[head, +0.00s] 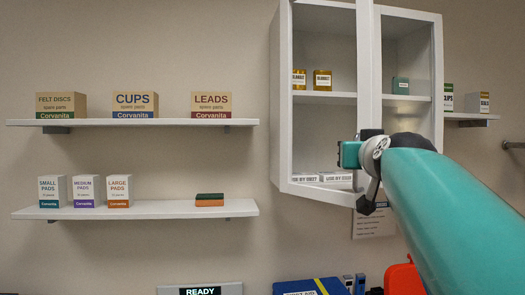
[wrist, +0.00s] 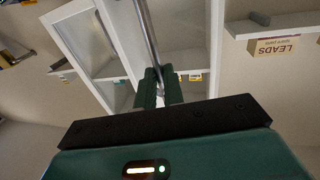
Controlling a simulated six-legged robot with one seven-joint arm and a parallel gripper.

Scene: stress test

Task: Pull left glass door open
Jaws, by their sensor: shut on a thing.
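A white wall cabinet (head: 437,75) with glass-fronted doors stands at the upper right in the head view. The left glass door (head: 369,70) seems ajar: its lower edge slants down and outward toward its right stile. My gripper (head: 350,155) is at the lower part of that stile, partly hidden by my wrist. In the wrist view, the green fingers of my gripper (wrist: 158,90) are shut around a long metal bar handle (wrist: 150,35). The cabinet's white frame (wrist: 118,45) and glass lie behind it.
Gold boxes (head: 322,80) and a teal box (head: 400,85) stand inside the cabinet. Two wall shelves (head: 135,123) with labelled boxes are to the left. A blue case (head: 305,288) and an orange item (head: 403,279) are below.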

